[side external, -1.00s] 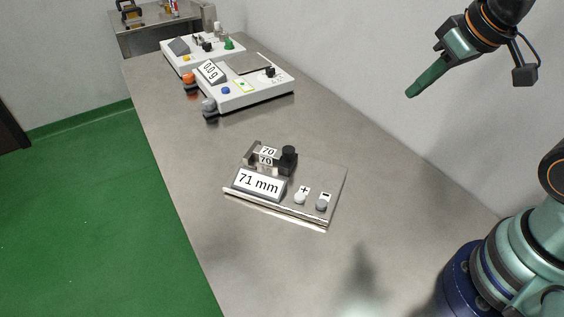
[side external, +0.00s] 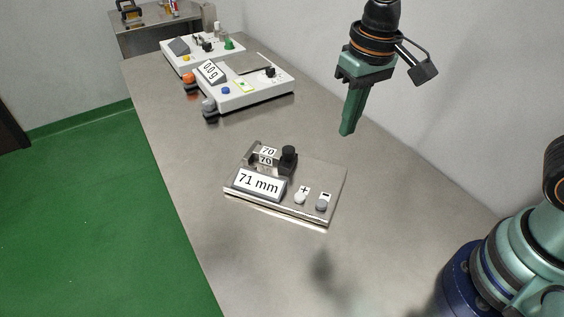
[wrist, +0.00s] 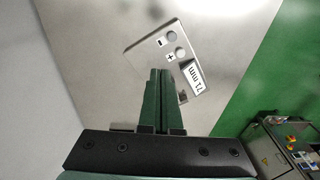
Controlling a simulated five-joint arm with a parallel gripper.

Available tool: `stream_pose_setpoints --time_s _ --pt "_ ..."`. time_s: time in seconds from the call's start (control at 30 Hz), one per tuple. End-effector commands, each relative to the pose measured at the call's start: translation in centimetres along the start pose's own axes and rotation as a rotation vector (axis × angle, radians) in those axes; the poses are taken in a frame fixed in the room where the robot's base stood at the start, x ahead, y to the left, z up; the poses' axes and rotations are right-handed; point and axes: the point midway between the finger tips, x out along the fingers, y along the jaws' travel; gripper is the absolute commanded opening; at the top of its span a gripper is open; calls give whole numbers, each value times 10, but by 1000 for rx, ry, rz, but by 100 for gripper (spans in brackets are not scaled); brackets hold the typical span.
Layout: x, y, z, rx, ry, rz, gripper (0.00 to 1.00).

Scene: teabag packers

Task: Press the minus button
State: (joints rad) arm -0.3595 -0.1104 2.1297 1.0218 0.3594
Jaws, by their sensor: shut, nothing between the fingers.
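The minus button (side external: 321,205) is a grey round knob at the front right corner of a flat metal device (side external: 328,178). The white plus button (side external: 300,198) sits to its left. The device's display (side external: 259,184) reads "71 mm". My green gripper (side external: 346,133) is shut and empty, pointing down in the air above and behind the device, touching nothing. In the wrist view the shut fingers (wrist: 160,72) reach toward the device, and the minus button (wrist: 171,37) shows beyond their tips. The fingers hide part of the device there.
A white scale (side external: 250,95) showing "0.0 g" and another white unit (side external: 205,52) stand farther back on the metal table. A black knob (side external: 288,155) rises from the device's back. The table (side external: 270,265) in front of the device is clear. A wall stands to the right.

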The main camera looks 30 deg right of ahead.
Motion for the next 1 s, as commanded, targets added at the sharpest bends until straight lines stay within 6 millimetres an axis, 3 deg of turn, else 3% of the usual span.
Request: stream_pose_setpoints --time_s 0.1,0.3,0.77,1.0 --pt "13 -18 1 -4 -52 17 0" --pt "23 -32 3 -1 -91 34 0" --pt "27 -34 4 0 -96 36 0" --pt "57 -32 7 0 -100 38 0"
